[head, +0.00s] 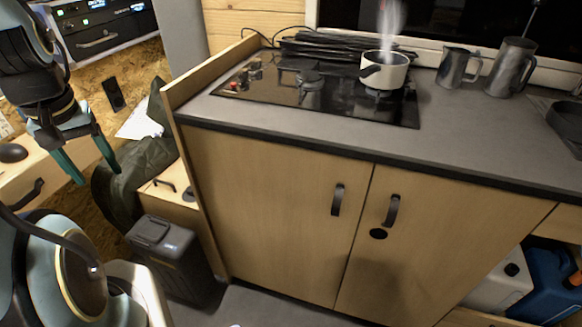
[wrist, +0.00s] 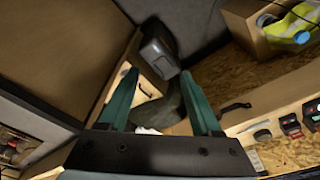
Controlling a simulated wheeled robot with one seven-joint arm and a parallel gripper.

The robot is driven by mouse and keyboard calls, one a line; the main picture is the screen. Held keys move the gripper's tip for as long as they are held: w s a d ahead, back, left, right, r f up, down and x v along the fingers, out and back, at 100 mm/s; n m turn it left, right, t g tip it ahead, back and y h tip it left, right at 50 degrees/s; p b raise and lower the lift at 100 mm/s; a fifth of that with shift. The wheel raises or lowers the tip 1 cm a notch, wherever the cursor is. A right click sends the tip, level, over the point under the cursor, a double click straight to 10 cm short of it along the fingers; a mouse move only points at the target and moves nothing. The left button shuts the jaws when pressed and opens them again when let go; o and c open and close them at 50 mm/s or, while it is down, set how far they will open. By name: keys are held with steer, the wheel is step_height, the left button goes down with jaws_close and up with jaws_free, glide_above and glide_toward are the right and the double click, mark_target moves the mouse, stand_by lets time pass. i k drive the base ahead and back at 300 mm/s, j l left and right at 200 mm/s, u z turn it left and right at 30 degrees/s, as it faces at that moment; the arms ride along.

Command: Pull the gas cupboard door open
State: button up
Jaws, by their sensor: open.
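Two light-wood cupboard doors sit under the grey counter, a left door (head: 270,210) and a right door (head: 410,255). Both look shut. Each has a dark upright handle near the centre seam, the left handle (head: 337,200) and the right handle (head: 391,210). A black oval fitting (head: 378,234) lies below the right handle. I cannot tell which door is the gas one. My gripper (head: 98,176) is open, with green fingers pointing down, well left of both doors and touching neither handle. The wrist view shows its open fingers (wrist: 158,78) with nothing gripped.
A steaming pot (head: 384,70) stands on the black hob (head: 300,95). Two metal jugs (head: 510,67) stand on the counter at right. A dark box (head: 172,255) stands on the floor left of the cupboard. Grey floor (head: 265,305) shows before the doors.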

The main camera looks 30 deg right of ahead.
mark_target(423, 242)
steer(key=j+z, duration=0.1)
steer(key=z, duration=0.8)
steer(key=k+j+z, duration=0.1)
steer(key=k+z, duration=0.55)
steer(key=z, duration=0.15)
steer(key=k+l+z, duration=0.1)
steer(key=k+z, duration=0.3)
steer(key=k+l, duration=0.2)
steer(key=k, duration=0.25)
steer(key=k+l+z, duration=0.1)
steer(key=k+l, duration=0.15)
steer(key=k, duration=0.15)
steer(key=i+j, duration=0.55)
steer(key=i, duration=0.3)
steer(key=u, duration=0.45)
steer(key=i+u, duration=0.15)
steer(key=u, duration=0.3)
steer(key=i+u, duration=0.1)
steer(key=u, duration=0.8)
steer(key=i, duration=0.05)
